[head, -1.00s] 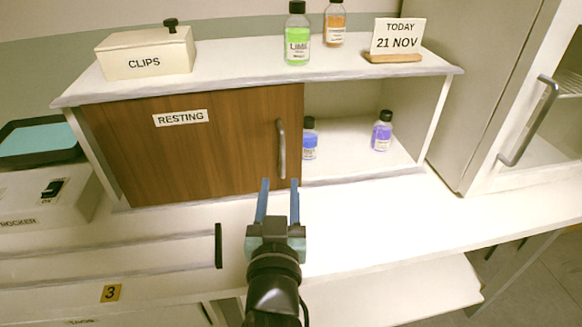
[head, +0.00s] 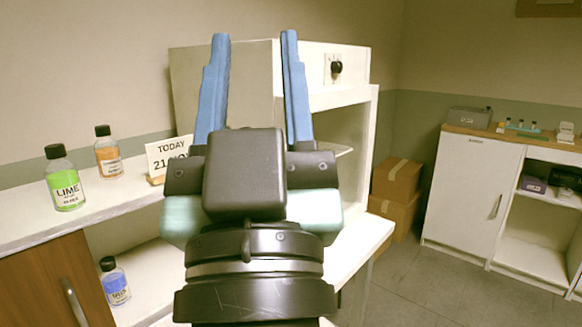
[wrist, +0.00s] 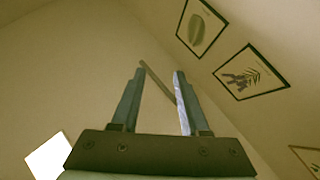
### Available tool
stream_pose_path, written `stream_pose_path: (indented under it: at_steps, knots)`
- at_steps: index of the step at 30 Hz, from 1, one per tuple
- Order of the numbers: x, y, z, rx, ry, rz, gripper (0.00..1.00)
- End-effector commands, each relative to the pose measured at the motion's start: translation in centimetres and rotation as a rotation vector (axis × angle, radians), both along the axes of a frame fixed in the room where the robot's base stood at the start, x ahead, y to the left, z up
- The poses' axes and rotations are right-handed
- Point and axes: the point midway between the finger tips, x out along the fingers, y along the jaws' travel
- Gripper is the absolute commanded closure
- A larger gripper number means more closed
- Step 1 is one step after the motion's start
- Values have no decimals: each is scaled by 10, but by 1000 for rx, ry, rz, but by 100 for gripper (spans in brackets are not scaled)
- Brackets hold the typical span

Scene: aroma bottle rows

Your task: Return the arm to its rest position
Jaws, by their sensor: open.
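My gripper (head: 256,45) is raised in the middle of the head view, with its two blue fingers apart and pointing up. Nothing is between the fingers. In the wrist view my gripper (wrist: 157,75) is also open and empty, and it faces the upper wall and ceiling. My arm and gripper hide part of the shelf, the date sign and the white cabinet behind them.
At left, a green LIME bottle (head: 65,180) and an orange bottle (head: 108,153) stand on the shelf top beside a date sign (head: 168,157). A blue bottle (head: 115,281) stands below. A white cabinet (head: 322,68) rises behind my gripper. Open floor (head: 420,285) lies at right.

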Motion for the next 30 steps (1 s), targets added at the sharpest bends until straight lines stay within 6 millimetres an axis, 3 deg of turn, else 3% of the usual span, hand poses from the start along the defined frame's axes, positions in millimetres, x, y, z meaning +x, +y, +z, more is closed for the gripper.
stream_pose_path:
  at_steps: [1,2,3,15,21,30]
  knots:
    - [-21,-20,26,25,-70,-44,55]
    - [-33,-31,38,39,-105,-68,55]
    - [-30,-29,59,40,-98,-64,55]
    - [-27,-26,173,36,-86,-57,55]
    - [-26,-26,195,35,-85,-56,55]
    - [-26,-26,195,35,-85,-56,55]
